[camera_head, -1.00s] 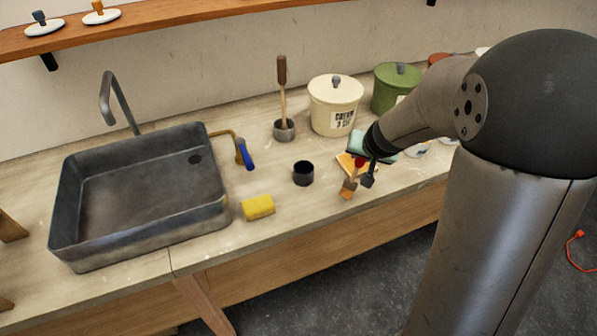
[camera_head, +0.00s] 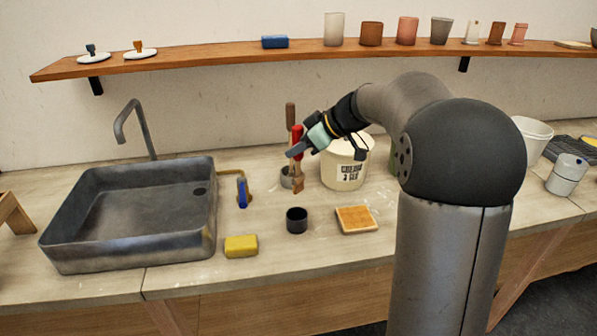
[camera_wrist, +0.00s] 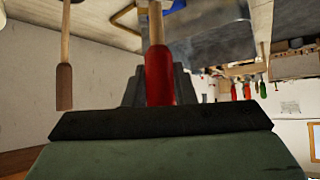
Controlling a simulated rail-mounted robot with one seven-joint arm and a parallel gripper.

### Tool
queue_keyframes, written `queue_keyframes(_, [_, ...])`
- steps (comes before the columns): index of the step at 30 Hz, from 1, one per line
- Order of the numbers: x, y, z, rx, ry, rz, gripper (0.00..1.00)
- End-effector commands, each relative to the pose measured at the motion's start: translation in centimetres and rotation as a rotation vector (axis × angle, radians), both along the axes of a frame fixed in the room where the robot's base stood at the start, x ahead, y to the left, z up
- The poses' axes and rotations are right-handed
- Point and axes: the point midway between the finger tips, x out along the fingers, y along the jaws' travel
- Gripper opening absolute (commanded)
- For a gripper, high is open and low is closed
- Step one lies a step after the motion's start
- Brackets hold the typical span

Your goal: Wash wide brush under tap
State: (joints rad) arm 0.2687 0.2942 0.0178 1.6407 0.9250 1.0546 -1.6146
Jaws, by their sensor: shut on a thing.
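My gripper (camera_head: 298,150) is shut on the red handle of the wide brush (camera_head: 297,134). The brush hangs bristle end down above the counter, in front of the wooden-handled tool, with its tan lower end (camera_head: 298,185) in the air. In the wrist view the red handle (camera_wrist: 159,75) stands between my fingers; its bristle end is not clear there. The grey sink (camera_head: 60,235) is at the left, empty, with a curved grey tap (camera_head: 130,115) behind it. A brass pipe with a blue handle (camera_head: 242,191) is at the sink's right side. I see no water running.
A black cup (camera_head: 297,220), a yellow sponge (camera_head: 241,246) and an orange-topped pad (camera_head: 356,219) lie on the counter. A wooden-handled tool (camera_head: 290,117) stands in a small pot beside a cream lidded canister (camera_head: 343,172). A shelf (camera_head: 200,58) runs above.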

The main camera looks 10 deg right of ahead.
Motion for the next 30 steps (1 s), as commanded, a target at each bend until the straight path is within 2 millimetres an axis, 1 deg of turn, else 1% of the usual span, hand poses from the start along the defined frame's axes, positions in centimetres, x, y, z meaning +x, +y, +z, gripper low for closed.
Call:
queue_keyframes(6, [0.0,-0.1,0.6,0.003,-0.010,0.039,0.01])
queue_keyframes(21, [-0.1,-0.1,0.2,0.004,-0.011,0.038,0.01])
queue_keyframes(30, [-0.1,-0.1,-2.7,0.005,-0.010,0.036,0.01])
